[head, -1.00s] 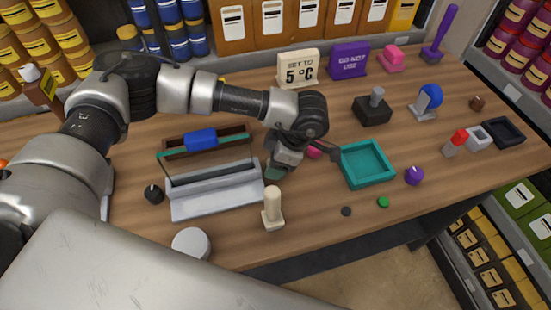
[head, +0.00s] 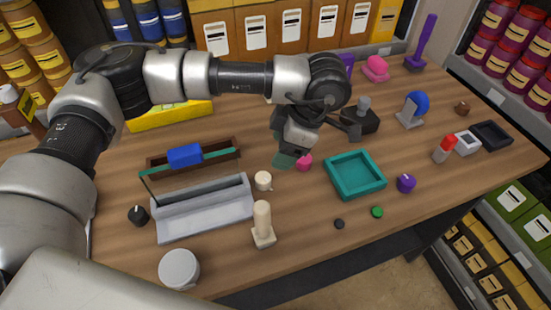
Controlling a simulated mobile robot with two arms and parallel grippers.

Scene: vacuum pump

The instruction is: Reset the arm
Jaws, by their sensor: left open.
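My left arm comes in from the left and reaches across the workbench. My left gripper (head: 318,146) is open, pointing down, with its fingers spread and nothing seen between them. One finger with a greenish pad is beside a small pink knob (head: 304,162); I cannot tell whether they touch. The other finger reaches right, close to a black block with a grey knob (head: 364,116). The teal tray (head: 355,176) lies in front and to the right of the gripper. My right gripper is not in view.
A grey toolbox-like tray (head: 203,212) with a blue-gripped handle (head: 184,155) stands left of centre. A cream peg (head: 262,224), a white round lid (head: 178,269) and a purple knob (head: 405,183) are near the front. Shelves with orange boxes (head: 260,32) close off the back.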

